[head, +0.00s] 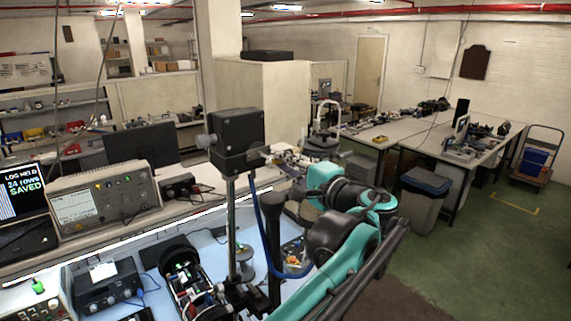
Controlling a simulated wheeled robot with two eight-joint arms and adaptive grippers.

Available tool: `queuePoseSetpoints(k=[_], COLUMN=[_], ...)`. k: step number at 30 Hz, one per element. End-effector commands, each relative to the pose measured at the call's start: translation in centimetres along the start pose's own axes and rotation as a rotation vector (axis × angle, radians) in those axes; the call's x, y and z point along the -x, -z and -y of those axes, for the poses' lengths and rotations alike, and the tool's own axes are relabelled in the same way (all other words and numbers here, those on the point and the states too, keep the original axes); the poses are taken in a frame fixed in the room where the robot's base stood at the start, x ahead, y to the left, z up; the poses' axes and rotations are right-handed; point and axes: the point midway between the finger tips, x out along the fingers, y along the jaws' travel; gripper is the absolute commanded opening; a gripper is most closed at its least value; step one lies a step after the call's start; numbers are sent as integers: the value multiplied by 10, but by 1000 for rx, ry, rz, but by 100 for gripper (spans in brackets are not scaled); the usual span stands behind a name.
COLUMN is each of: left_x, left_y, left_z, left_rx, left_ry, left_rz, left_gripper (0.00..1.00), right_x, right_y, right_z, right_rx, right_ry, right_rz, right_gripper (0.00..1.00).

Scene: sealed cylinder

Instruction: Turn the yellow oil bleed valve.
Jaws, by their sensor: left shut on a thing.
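My teal and black left arm (345,278) reaches over the bench and bends back at its elbow. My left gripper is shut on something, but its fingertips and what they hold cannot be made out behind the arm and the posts. A small orange-yellow piece (292,260) shows on the bench just left of the arm; I cannot tell whether it is the yellow oil bleed valve. An open black cylinder (178,253) with electronics lies on the bench at the lower middle. My right gripper is not in view.
A black box (238,140) on a steel pole and a dark post (272,230) stand close left of the arm, with a blue cable (262,235). An oscilloscope (103,200) and monitor (141,146) stand behind. A bin (424,205) stands right; the green floor (480,255) is open.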

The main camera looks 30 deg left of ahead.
Motion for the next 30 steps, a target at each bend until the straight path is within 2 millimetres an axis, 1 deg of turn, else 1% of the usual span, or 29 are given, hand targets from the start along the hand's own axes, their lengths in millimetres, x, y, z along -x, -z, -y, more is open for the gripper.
queuePoseSetpoints(k=[4, 5, 6, 7, 16, 20, 23, 30], left_x=[0, 0, 0, 0, 1, 10, 27, 81], left_y=[0, 0, 0, 0, 0, 1, 1, 1], left_z=[-2, -2, -2, -2, -1, -1, -1, -1], left_rx=[2, 2, 1, 1, 0, 0, 0, 0], left_ry=[-3, -4, -3, -3, -2, -2, -2, -2], left_rz=[0, 0, 0, 0, 0, -3, -5, -5], left_gripper=[0, 15, 26, 34, 34, 34, 34, 34], right_x=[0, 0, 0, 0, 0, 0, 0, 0], right_y=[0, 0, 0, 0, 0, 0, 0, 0], right_z=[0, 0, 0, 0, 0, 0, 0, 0], right_rx=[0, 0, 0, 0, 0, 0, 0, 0], right_ry=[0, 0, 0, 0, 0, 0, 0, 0], right_rz=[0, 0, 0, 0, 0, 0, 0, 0], right_gripper=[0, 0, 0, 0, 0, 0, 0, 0])
